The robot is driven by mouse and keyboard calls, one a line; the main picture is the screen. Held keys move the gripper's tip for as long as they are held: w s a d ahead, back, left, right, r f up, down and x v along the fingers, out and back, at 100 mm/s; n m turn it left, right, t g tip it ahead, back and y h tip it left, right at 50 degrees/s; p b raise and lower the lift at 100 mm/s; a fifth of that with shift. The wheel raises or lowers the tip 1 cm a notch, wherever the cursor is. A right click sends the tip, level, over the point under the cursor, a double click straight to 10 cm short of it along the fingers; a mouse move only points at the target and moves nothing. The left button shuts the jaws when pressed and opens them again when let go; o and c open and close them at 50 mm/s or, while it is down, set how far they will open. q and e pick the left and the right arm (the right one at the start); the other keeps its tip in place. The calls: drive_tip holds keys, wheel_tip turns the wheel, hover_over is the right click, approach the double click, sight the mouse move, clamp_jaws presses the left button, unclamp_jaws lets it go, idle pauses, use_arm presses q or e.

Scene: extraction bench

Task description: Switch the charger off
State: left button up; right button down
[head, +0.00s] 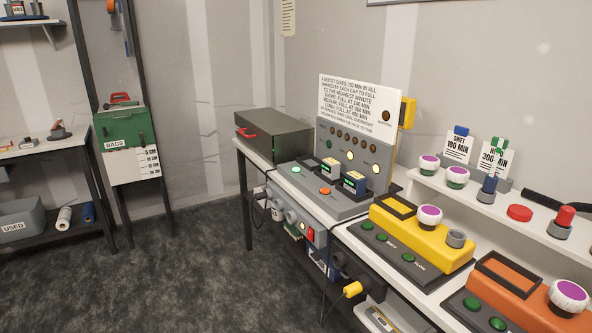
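The charger (345,209) is a grey console on the far part of the bench. Two dark battery packs with yellow and pale labels, one nearer the back (331,168) and one nearer the front (354,182), stand in it. A pale green lit button (296,170) and an orange button (325,191) are on its top. Its upright panel (340,146) has a row of dim brown lamps and two bright lamps. A grey box (290,215) under the bench edge carries round knobs and a red switch (311,234); I cannot tell its position. Neither gripper is in view.
A printed white sign (357,104) stands behind the charger. A dark case (273,135) with a red handle is at its left. Yellow (420,237) and orange (530,291) units sit nearer on the right. A yellow plug (352,289) hangs below. The floor (180,270) at left is clear.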

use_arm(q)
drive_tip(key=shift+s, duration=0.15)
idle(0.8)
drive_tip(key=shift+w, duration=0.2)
